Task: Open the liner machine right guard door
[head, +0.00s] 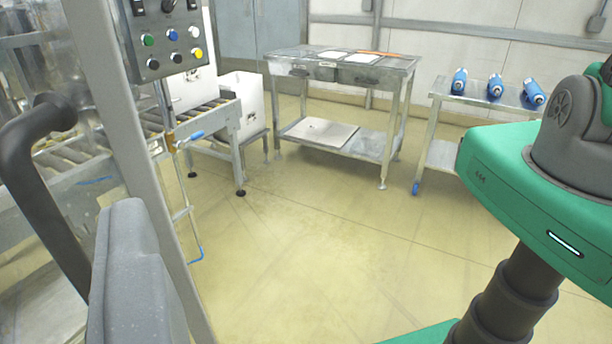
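The guard door (28,60) is at the left edge, a clear panel with a grey metal upright (118,110) beside it. A dark, bent handle (28,165) stands out from the door, its upper end fixed to the panel. One grey part of my gripper (132,270) shows at the bottom left, just right of the handle's lower part and overlapping it in the picture. The other finger is not visible. I cannot tell whether the gripper touches or grips the handle.
A control box (165,40) with coloured buttons hangs beyond the upright. A roller conveyor (205,118) and a white box (242,100) stand behind. A metal table (390,68) is at the back, a bench with blue bottles (494,86) at right. The middle floor is clear.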

